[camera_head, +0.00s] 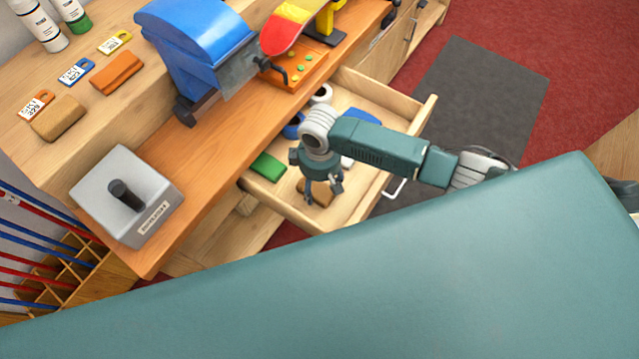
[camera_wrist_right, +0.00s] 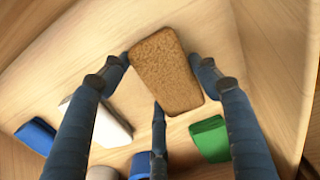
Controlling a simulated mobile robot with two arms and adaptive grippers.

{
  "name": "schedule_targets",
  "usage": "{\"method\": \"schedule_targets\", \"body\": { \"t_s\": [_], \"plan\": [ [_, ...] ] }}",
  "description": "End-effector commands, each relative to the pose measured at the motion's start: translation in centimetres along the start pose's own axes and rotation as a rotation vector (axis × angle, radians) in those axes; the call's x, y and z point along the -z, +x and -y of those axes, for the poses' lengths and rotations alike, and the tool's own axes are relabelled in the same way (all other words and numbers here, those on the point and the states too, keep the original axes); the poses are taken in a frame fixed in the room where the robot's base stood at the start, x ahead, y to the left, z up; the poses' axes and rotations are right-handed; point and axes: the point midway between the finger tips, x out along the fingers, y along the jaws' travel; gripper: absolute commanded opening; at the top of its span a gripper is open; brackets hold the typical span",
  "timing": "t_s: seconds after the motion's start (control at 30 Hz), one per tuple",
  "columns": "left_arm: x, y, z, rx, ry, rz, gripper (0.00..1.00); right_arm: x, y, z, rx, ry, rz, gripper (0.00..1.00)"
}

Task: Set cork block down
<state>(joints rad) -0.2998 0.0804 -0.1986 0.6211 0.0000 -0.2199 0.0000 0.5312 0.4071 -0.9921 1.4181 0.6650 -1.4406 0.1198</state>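The cork block (camera_wrist_right: 166,72) is tan-brown with rounded corners and lies between the fingers of my right gripper (camera_wrist_right: 160,66) in the right wrist view. Two fingertips press at its opposite sides and a third finger meets its lower edge, so the gripper looks shut on it. In the head view the right gripper (camera_head: 324,193) points down inside the open drawer (camera_head: 352,214), with the cork block (camera_head: 318,192) at its fingertips. I cannot tell whether the block touches the drawer floor. My left gripper is not in view.
The drawer also holds a green block (camera_head: 268,166), blue and white items, and a roll (camera_head: 321,94). On the bench stand a grey weight (camera_head: 150,205) with a black knob, a brown block (camera_head: 58,118), an orange block (camera_head: 117,73), several tags and a blue machine (camera_head: 195,40).

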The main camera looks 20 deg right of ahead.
Motion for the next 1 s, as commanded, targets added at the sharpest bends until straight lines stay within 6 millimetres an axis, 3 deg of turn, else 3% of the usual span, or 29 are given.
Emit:
{"method": "schedule_targets", "body": {
  "t_s": [0.03,0.1,0.47,0.57,1.0],
  "plan": [
    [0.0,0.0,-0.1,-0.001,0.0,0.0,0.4,0.0,0.0,0.0,0.0,0.0,0.0,0.69],
    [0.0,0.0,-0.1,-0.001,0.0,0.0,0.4,0.0,0.0,0.0,0.0,0.0,0.0,0.8],
    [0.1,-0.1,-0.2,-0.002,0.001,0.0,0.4,0.0,-0.5,0.0,0.0,0.0,-0.001,0.8],
    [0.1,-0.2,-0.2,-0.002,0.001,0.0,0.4,0.1,-1.7,0.0,0.001,0.001,-0.004,0.8],
    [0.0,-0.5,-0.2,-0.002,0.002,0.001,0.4,0.1,-10.4,0.0,0.001,0.0,-0.002,0.8]
  ]
}}
